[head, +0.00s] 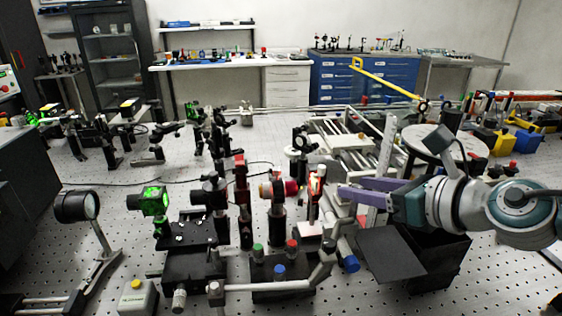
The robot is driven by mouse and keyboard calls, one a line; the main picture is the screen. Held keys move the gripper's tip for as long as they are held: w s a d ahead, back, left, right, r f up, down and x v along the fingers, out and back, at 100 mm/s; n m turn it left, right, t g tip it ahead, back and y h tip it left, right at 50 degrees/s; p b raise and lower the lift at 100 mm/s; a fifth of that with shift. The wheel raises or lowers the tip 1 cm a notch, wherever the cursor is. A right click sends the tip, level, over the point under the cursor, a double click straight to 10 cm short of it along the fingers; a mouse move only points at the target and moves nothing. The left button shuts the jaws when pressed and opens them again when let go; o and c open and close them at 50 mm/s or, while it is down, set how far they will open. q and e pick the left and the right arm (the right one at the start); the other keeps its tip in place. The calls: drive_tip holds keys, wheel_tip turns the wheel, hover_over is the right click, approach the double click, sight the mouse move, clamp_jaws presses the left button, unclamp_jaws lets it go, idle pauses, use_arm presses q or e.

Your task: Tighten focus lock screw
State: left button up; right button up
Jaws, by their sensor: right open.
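My right gripper (345,191) comes in from the right with purple fingers pointing left. It is open, and I see nothing between the fingers. Its tips are just right of a red-and-white upright mount (315,190) on the optical table; I cannot tell whether they touch. I cannot tell for certain which part is the focus lock screw. Small knobs show nearby: a blue knob (351,264) at the end of a rod, another blue knob (279,271), a red knob (292,247) and a green knob (258,251). My left gripper is not in view.
Posts crowd the bench left of the gripper, including a red post (242,200) and a green-lit cube (152,200). A round lens (76,206) stands at the left. A dark plate (391,254) lies below my right arm. Perforated tabletop (350,300) is clear at the front.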

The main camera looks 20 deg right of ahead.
drive_tip(key=c, duration=0.8)
